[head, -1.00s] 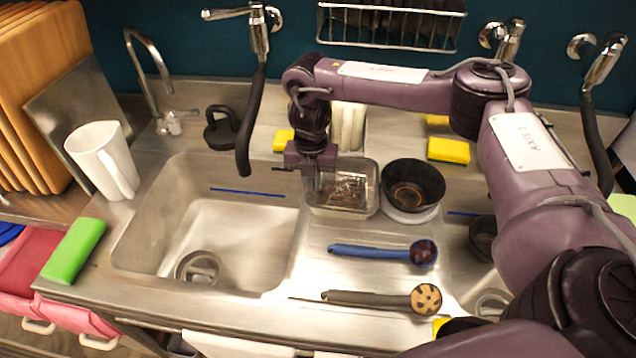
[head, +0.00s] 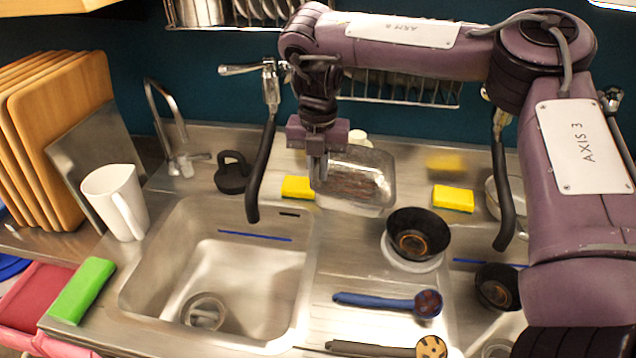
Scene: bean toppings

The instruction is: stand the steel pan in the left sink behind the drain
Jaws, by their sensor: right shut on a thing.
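The steel pan (head: 368,180), a shallow rectangular dish with a brownish inside, is raised and tilted behind the drainboard. My right gripper (head: 318,176) is shut on its left edge. The left sink (head: 232,262) is an empty steel basin, to the left of and nearer than the pan. Its round drain (head: 204,312) lies near the front of the basin floor. A blue line (head: 255,236) marks the basin's back wall. My left gripper is out of view.
A black tap hose (head: 262,170) hangs at the sink's back edge, left of my gripper. Yellow sponges (head: 298,187) lie behind. A black bowl (head: 418,234) and a blue brush (head: 388,303) are on the right. A white pitcher (head: 117,200) and green sponge (head: 82,290) are on the left.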

